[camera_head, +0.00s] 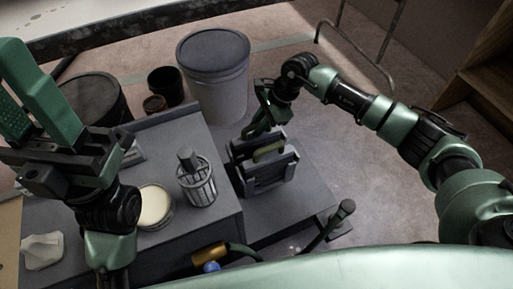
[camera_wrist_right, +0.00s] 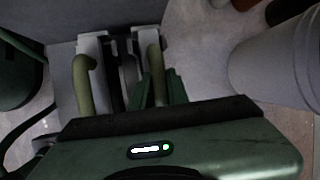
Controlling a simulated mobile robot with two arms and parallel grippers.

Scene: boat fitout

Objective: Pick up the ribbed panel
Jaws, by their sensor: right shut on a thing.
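My right gripper (camera_head: 262,122) reaches down at the slotted dark holder (camera_head: 262,180) on the grey bench. It is shut on the ribbed panel (camera_head: 268,152), whose yellow-green upper part shows between the holder's upright plates. In the right wrist view the green fingertips (camera_wrist_right: 160,88) are close around a yellow-green handle-like bar (camera_wrist_right: 154,62). A second such bar (camera_wrist_right: 83,85) stands to the left. The panel's lower part is hidden in the holder, and its ribs are not clear. My left gripper (camera_head: 45,105) is raised at the far left, fingers apart and empty.
A grey lidded bucket (camera_head: 217,90) stands close behind the holder. A caged lamp-like item (camera_head: 198,182) and a round tin (camera_head: 154,207) stand on the raised bench to the left. A dark post (camera_head: 338,215) rises at the bench's front right. Floor is open at right.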

